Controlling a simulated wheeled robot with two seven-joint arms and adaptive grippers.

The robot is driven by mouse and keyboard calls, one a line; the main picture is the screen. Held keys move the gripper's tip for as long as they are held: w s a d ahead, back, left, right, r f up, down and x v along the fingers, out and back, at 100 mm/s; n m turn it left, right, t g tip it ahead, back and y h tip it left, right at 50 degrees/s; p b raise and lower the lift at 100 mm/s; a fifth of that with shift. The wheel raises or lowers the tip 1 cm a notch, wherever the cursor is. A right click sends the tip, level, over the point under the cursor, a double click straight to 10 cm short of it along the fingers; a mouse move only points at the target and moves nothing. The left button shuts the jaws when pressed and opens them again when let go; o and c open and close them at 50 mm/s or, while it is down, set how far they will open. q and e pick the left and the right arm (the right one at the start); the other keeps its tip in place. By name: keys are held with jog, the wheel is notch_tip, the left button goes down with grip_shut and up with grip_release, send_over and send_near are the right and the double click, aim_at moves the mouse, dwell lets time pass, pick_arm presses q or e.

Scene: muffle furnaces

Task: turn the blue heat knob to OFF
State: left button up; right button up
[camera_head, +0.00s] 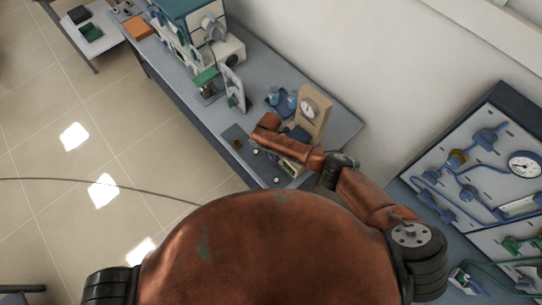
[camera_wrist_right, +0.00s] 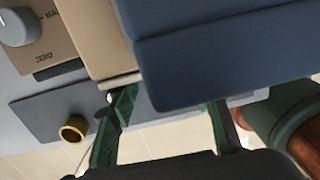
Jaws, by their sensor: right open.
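A grey-blue knob (camera_wrist_right: 20,26) shows at the top left corner of the right wrist view, partly cut off. A large dark blue block (camera_wrist_right: 225,50) fills the space beyond the fingers. In the head view my right arm reaches over the bench; its fingers and the knob are not clear there. My left gripper is out of view.
In the head view a tan upright box with a dial (camera_head: 312,118) stands on the bench (camera_head: 342,122). A panel with blue pipes (camera_head: 490,165) is at the right.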

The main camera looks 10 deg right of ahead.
jog(key=shift+f, duration=0.65)
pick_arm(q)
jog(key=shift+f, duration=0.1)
pick_arm(e)
jog(key=shift+c, duration=0.6)
